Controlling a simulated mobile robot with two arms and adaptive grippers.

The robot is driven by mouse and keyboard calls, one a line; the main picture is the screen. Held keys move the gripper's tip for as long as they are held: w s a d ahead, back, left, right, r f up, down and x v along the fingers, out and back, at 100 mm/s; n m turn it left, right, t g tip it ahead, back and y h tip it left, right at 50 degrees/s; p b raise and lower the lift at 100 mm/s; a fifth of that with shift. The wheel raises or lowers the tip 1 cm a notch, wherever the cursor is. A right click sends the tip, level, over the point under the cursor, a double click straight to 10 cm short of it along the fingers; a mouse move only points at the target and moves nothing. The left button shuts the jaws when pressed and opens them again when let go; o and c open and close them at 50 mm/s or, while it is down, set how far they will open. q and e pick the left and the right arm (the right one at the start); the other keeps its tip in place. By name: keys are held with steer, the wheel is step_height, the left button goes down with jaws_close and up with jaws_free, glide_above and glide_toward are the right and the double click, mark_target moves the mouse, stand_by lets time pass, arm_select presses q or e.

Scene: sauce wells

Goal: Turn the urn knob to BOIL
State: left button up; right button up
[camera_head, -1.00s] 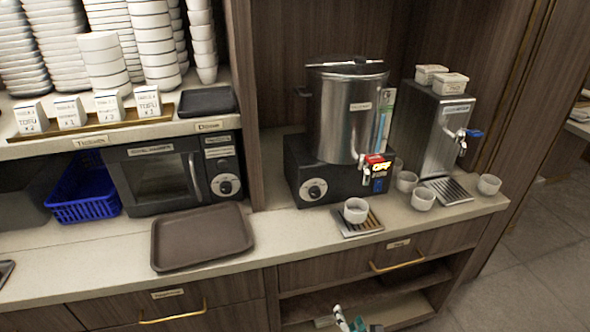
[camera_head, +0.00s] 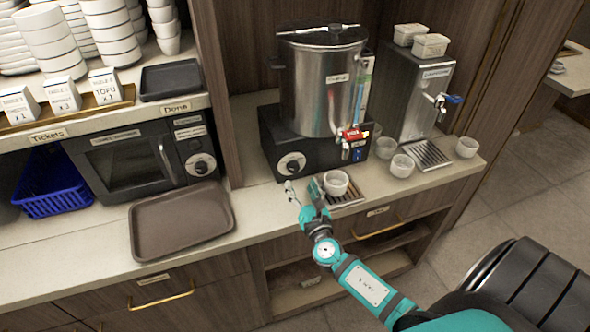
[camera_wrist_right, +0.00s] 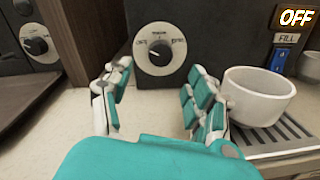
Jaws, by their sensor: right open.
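The steel urn (camera_head: 322,85) stands on a black base at the back of the counter. Its round dial with a black knob (camera_head: 291,164) is on the base's front left. In the right wrist view the urn knob (camera_wrist_right: 159,52) is straight ahead, framed between the fingers, with its small lettering unclear. My right gripper (camera_head: 304,190) is open and empty, just in front of the dial and apart from it. In the right wrist view the open right gripper (camera_wrist_right: 153,95) has one finger on each side of the dial. My left gripper is not in view.
A white cup (camera_head: 336,183) sits on a drip tray (camera_head: 350,198) close to my right gripper's right finger. A red tag and an OFF sign (camera_wrist_right: 297,18) are right of the dial. A microwave (camera_head: 135,160) and a brown tray (camera_head: 182,222) lie left.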

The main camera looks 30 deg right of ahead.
mark_target(294, 171)
steer(key=x, duration=0.6)
steer(key=shift+w, duration=0.2)
steer(key=c, duration=1.1)
